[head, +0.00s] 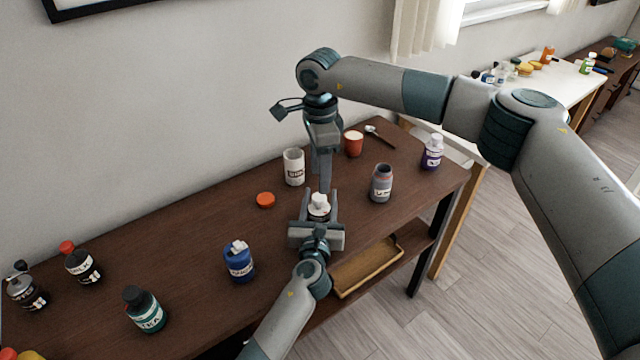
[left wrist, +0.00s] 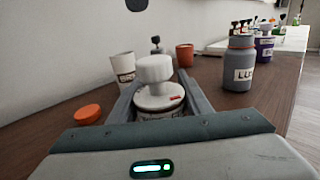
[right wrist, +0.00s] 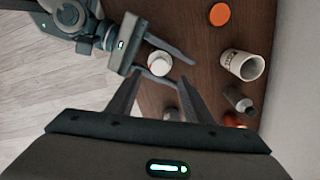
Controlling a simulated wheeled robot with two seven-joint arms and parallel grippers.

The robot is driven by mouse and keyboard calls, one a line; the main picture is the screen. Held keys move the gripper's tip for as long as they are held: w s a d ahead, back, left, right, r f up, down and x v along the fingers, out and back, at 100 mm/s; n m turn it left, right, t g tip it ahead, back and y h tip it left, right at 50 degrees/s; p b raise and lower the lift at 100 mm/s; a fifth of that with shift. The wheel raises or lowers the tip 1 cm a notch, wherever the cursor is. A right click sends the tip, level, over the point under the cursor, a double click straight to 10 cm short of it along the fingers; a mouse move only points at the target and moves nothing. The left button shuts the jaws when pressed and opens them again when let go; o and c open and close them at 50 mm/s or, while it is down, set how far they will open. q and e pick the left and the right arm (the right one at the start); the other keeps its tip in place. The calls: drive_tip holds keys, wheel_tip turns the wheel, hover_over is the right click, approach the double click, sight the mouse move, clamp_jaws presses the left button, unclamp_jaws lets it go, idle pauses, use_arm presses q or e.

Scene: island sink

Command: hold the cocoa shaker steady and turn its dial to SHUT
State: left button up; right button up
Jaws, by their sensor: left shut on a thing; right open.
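The cocoa shaker (head: 318,202) stands upright on the brown table, its lower part hidden behind my left gripper in the head view. The left wrist view shows its white knob-shaped dial (left wrist: 155,70) on a white lid with a small red mark; the label is mostly hidden. My left gripper (head: 319,212) is shut around the shaker's body, one finger on each side. My right gripper (right wrist: 157,95) is open and empty, pointing down above the shaker. In the right wrist view the shaker (right wrist: 158,62) lies beyond its fingertips, apart from them.
A white labelled cup (head: 293,168), orange lid (head: 265,200), red cup (head: 353,144) and grey jar (head: 381,184) stand around the shaker. A blue bottle (head: 239,263) and green jar (head: 146,310) are to the left, a purple bottle (head: 432,153) to the right. A wall runs behind.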

sight(321, 197)
wheel_tip(321, 197, up, 6)
idle(0.4)
use_arm(q)
drive_tip(key=o, duration=1.2)
drive_tip(key=shift+s, duration=0.1)
drive_tip(key=s, duration=0.8)
drive_tip(key=s+a, duration=0.1)
drive_tip(key=s, duration=0.2)
drive_tip(key=shift+s, duration=0.4)
drive_tip(key=shift+d, duration=0.1)
use_arm(e)
drive_tip(key=shift+d, duration=0.1)
